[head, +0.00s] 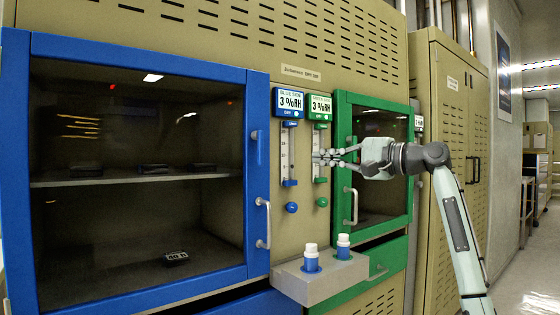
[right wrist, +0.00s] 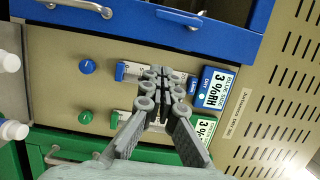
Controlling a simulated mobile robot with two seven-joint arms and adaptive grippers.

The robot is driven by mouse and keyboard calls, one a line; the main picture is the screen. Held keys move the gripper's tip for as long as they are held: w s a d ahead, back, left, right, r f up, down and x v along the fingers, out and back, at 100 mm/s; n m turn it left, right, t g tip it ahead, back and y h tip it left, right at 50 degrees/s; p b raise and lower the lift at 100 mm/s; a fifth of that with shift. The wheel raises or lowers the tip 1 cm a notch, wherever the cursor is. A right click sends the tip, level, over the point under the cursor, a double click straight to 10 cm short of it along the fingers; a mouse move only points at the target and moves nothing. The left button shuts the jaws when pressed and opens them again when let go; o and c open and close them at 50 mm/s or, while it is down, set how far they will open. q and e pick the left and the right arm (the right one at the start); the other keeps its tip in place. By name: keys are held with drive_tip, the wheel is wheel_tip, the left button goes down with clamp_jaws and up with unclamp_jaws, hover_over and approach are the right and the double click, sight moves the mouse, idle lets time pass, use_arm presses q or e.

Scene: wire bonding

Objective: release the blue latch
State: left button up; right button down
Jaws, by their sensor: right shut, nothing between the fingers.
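The blue latch (head: 257,148) is a small upright lever on the right frame of the blue door (head: 150,45), above its silver handle (head: 264,222). In the right wrist view the latch (right wrist: 180,18) lies near the top, on the blue frame. My right gripper (head: 322,157) is shut and empty in front of the tan panel, by the green-side gauge. It is to the right of the latch and apart from it. In the right wrist view the fingertips (right wrist: 163,76) are below the latch. My left gripper is not in view.
Two gauges with blue (head: 290,103) and green (head: 320,106) displays stand between the doors, each with a knob below. The green door (head: 342,130) is behind my right arm. A grey ledge (head: 318,278) with two white-capped bottles juts out below.

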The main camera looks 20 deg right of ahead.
sight(259, 148)
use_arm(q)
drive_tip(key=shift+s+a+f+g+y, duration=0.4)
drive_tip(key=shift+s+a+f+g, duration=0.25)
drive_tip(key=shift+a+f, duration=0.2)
use_arm(e)
drive_tip(key=w+a, duration=0.7)
drive_tip(key=a, duration=0.2)
drive_tip(key=shift+a, duration=0.2)
use_arm(q)
drive_tip(key=shift+p, duration=0.3)
